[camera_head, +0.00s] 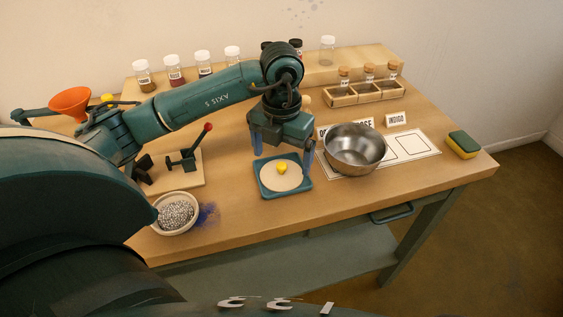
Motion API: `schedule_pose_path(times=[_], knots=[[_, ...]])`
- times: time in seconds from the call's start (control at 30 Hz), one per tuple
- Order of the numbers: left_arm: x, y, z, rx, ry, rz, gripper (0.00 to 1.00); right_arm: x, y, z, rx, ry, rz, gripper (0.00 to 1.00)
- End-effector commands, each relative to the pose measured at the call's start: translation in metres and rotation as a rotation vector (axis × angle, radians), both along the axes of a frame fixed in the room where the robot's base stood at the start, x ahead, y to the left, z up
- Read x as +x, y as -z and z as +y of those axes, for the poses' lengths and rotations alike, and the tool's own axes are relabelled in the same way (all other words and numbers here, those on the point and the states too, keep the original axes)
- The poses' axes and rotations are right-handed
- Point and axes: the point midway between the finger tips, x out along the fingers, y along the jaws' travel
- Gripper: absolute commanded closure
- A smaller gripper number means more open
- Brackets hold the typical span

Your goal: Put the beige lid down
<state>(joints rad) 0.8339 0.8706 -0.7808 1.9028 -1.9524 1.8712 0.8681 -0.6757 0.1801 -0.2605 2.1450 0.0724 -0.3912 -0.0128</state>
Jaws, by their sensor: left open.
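The beige lid (270,180), a pale round disc with a yellow knob (281,168), lies flat on a small square teal tray (264,191) near the table's front edge. My left gripper (282,150) points down just behind and above the lid. Its two blue fingers are spread wide with nothing between them. The gripper looks apart from the lid, though the exact height gap is hard to judge. My right gripper is not in view.
A steel bowl (355,149) stands right of the tray on a white marked mat (428,150). A bowl of grey beads (176,213) stands left, beside a blue powder stain. A lever press (184,163) is behind. Jars, a corked-vial rack (370,97) and a sponge (463,144) stand around.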

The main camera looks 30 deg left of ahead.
Motion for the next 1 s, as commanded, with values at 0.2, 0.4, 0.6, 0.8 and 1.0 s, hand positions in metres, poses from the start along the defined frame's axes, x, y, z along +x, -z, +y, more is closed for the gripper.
schedule_pose_path(times=[0.2,0.4,0.6,0.8,1.0], knots=[[0.001,-0.050,0.000,-0.001,0.001,-0.006,0.07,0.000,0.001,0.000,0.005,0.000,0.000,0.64],[0.001,-0.082,0.000,0.001,0.000,-0.003,0.07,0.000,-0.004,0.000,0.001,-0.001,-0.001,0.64],[0.000,-0.089,0.000,0.001,0.000,0.000,0.07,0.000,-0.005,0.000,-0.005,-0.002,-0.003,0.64],[0.000,-0.089,0.000,0.000,0.000,0.000,0.07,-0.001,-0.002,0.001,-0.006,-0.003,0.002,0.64],[0.000,-0.089,0.000,0.000,0.000,0.000,0.07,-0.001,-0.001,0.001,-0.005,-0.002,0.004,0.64]])
